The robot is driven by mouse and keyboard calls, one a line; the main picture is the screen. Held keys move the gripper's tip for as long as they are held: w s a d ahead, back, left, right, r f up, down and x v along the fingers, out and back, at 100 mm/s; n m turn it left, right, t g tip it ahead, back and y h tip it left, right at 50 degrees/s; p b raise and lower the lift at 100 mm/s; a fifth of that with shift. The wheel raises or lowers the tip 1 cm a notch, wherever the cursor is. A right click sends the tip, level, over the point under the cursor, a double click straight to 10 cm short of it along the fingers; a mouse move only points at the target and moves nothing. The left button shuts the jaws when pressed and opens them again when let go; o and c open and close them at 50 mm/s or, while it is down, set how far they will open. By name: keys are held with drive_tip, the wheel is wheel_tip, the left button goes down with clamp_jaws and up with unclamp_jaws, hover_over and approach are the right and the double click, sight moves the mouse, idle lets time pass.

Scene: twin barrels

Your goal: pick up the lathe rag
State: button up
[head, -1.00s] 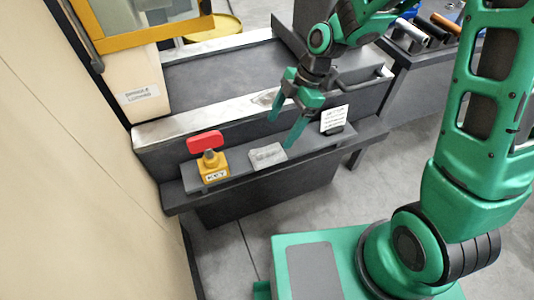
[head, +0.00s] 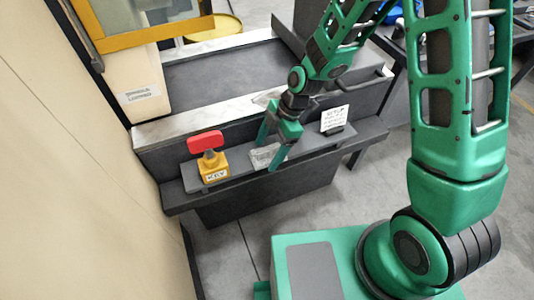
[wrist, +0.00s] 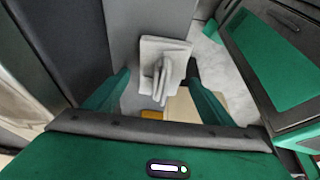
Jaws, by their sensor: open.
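The lathe rag, a light grey folded cloth (head: 261,157), lies on the dark shelf (head: 226,178) along the front of the machine. In the wrist view the rag (wrist: 165,48) has a raised fold along its middle. My gripper (head: 269,156) is open and empty, pointing down at the rag. Its fingers reach to either side of the rag's area and partly cover it in the head view. In the wrist view the raised fold lies between the two fingertips (wrist: 159,68). I cannot tell whether the fingers touch the cloth.
A yellow block labelled KEY (head: 213,168) with a red-handled key (head: 205,142) stands left of the rag. A small white sign (head: 335,118) stands to the right. The machine's raised edge (head: 215,108) runs behind the shelf.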

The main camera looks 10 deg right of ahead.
sight(261, 152)
drive_tip(key=c, duration=1.2)
drive_tip(key=shift+r, duration=0.5)
drive_tip(key=r, duration=0.3)
drive_tip(key=shift+s+a+r, duration=0.25)
drive_tip(key=shift+s+r, duration=0.1)
drive_tip(key=shift+s, duration=0.05)
drive_tip(key=s+a+r, duration=0.2)
drive_tip(key=s, duration=0.1)
drive_tip(key=s+a+r, duration=0.1)
drive_tip(key=s+r, duration=0.1)
drive_tip(key=s, duration=0.1)
drive_tip(key=s+a+r, duration=0.2)
drive_tip(key=s, duration=0.1)
drive_tip(key=shift+s+a+r, duration=0.1)
drive_tip(key=shift+a+r, duration=0.05)
drive_tip(key=shift+a, duration=0.2)
drive_tip(key=shift+o, duration=0.7)
